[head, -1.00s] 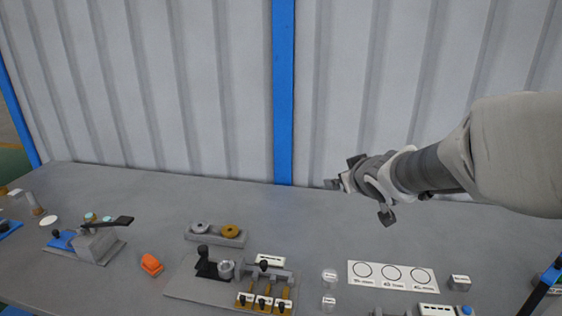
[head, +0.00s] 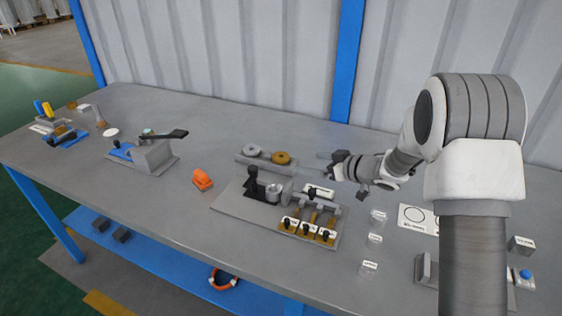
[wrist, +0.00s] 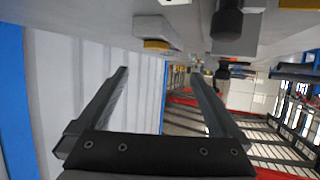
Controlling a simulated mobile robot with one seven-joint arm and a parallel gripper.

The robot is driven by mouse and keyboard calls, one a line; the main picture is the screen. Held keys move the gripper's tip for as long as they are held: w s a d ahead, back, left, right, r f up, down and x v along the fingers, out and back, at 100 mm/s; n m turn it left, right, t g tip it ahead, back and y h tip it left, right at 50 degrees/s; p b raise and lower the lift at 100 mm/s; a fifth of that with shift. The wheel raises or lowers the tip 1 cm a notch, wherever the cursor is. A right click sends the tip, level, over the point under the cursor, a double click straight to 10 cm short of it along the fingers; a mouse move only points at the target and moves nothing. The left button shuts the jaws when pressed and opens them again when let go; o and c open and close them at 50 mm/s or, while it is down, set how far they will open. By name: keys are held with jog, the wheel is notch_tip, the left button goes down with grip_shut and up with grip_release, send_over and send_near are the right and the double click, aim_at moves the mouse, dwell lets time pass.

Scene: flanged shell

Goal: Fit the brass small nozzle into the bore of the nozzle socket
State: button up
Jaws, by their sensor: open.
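A brass round piece (head: 281,158), which looks like the brass small nozzle, sits at the right end of a grey block beside a silver round piece (head: 252,150). In the wrist view a brass piece (wrist: 157,45) shows at the top on a grey block. A silver cup-like part (head: 272,192) stands on a grey plate by a black lever; I cannot tell whether it is the nozzle socket, and no bore is clear. My gripper (head: 322,163) is open and empty, just right of the grey block; its spread fingers (wrist: 158,72) show in the wrist view.
A black-knobbed lever (head: 252,182) and several labelled brass parts (head: 308,226) crowd the grey plate (head: 236,205). Small clear containers (head: 375,239) stand to the right. An orange item (head: 202,179) lies left. A corrugated wall and blue post (head: 346,60) stand behind the bench.

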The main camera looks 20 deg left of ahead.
send_near(284, 158)
jog(key=x, duration=0.3)
jog(key=shift+s+a+b, duration=0.2)
jog(key=shift+a+b, duration=0.1)
jog(key=shift+a, duration=0.2)
jog(key=x, duration=0.4)
jog(key=shift+w+d+f+b, duration=0.15)
jog(key=shift+w+b, duration=0.2)
jog(key=shift+w+a+f, duration=0.2)
jog(key=shift+w+a, duration=0.15)
jog(key=shift+a, duration=0.15)
jog(key=shift+c, duration=0.2)
jog(key=shift+r, duration=0.1)
grip_shut()
